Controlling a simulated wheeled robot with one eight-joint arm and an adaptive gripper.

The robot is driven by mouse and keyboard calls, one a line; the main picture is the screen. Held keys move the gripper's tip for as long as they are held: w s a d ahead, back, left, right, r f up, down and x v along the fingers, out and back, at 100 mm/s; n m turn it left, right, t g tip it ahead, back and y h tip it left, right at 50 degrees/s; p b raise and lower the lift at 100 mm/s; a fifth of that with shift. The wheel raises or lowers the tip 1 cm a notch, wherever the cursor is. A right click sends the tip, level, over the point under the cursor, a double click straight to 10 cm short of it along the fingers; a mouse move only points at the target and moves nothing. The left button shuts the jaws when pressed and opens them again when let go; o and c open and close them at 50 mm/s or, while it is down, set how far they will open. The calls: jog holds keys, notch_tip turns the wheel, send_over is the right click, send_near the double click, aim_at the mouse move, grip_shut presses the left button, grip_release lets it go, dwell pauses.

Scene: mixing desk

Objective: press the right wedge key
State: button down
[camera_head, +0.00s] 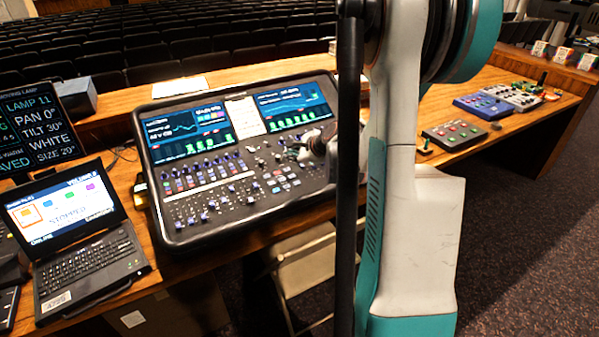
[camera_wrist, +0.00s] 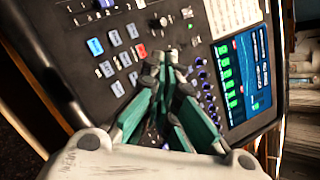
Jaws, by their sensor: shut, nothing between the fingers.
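The mixing desk (camera_head: 300,92) stands on the wooden counter, with screens along its back and rows of knobs and small keys in front. No label is readable, so I cannot tell which one is the right wedge key. My gripper (camera_wrist: 160,57) is shut and empty, its tips over the panel beside the key cluster. I cannot tell whether the tips touch the panel. In the head view my arm hides part of the desk's right side.
A laptop (camera_head: 85,245) and a dark monitor (camera_head: 40,130) stand left of the desk. A grey button box (camera_head: 453,134), a blue box (camera_head: 488,106) and a white box (camera_head: 512,96) lie to the right. A chair (camera_head: 305,262) stands in front, below the counter.

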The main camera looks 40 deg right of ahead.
aim_at(296, 185)
jog(key=shift+s+d, duration=0.15)
jog(key=shift+d, duration=0.55)
jog(key=shift+f, duration=0.15)
jog(key=f+b, duration=0.2)
jog(key=f, duration=0.1)
jog(key=f+b, duration=0.2)
jog(key=w+f+b, duration=0.1)
jog(key=f+b, duration=0.1)
jog(key=f, duration=0.1)
jog(key=shift+d+f, duration=0.1)
jog(key=shift+f, duration=0.2)
dwell(1.0)
jog(key=shift+f+b, duration=0.4)
jog(key=shift+b, duration=0.1)
jog(key=shift+f+b, duration=0.3)
jog(key=shift+f, duration=0.05)
dwell(0.4)
jog(key=shift+r, duration=0.15)
jog(key=shift+r+p, duration=0.45)
jog(key=shift+r, duration=0.2)
